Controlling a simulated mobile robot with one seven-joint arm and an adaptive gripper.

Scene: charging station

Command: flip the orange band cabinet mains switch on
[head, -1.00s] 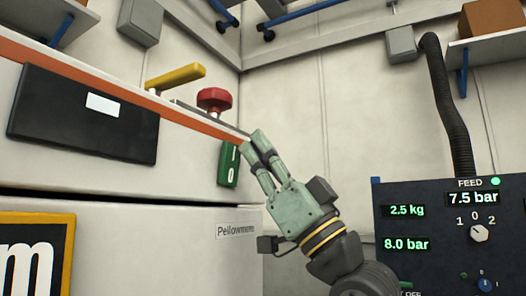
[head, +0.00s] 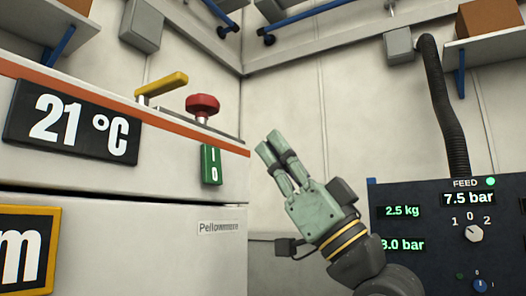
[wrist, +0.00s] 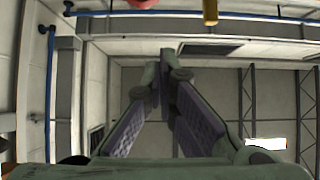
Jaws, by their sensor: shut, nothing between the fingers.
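The cabinet (head: 120,230) with the orange band (head: 190,133) fills the left of the head view. Its mains switch is a green rocker (head: 211,165) marked I and O, below the band near the cabinet's right edge. The display (head: 72,121) on the cabinet is lit and reads 21 °C. My gripper (head: 269,143) is shut and empty, to the right of the switch and apart from it, pointing up and left. In the wrist view the fingers (wrist: 166,58) meet at the tips. The switch cannot be made out there.
A yellow handle (head: 163,84) and a red knob (head: 203,106) stick up on the cabinet top above the switch. A dark panel (head: 440,250) with readouts and a dial stands at the right. Open room lies between cabinet and panel.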

